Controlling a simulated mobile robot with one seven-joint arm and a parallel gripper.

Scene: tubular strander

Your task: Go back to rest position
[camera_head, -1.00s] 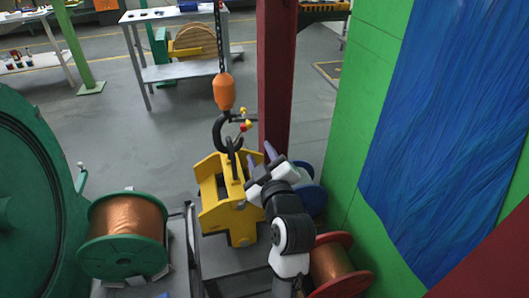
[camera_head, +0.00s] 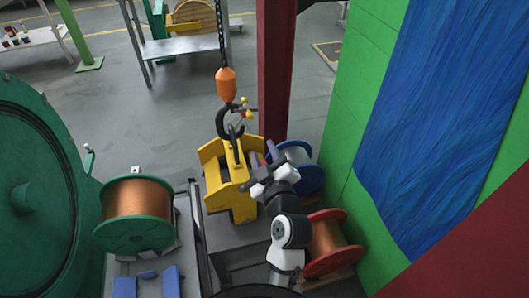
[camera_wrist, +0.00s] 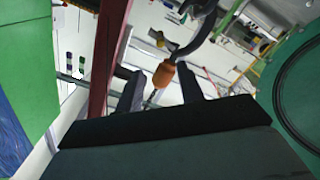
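My gripper (camera_head: 261,163) is raised beside the right side of the yellow lifting frame (camera_head: 213,176) in the head view. The frame hangs from, or is hooked to, a dark hook (camera_head: 224,124) under an orange hoist block (camera_head: 226,85); I cannot tell if my gripper touches it. In the wrist view the two dark fingers of my gripper (camera_wrist: 160,90) stand apart with nothing held between them. The orange hoist block (camera_wrist: 164,74) and the dark hook (camera_wrist: 195,40) show beyond the fingers.
A dark red post (camera_head: 275,75) and a green wall (camera_head: 345,140) stand close by my arm. A blue-white spool (camera_head: 307,172) and a red-flanged copper spool (camera_head: 327,237) are at right. A green-flanged copper spool (camera_head: 136,211) is at left. Open floor lies behind.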

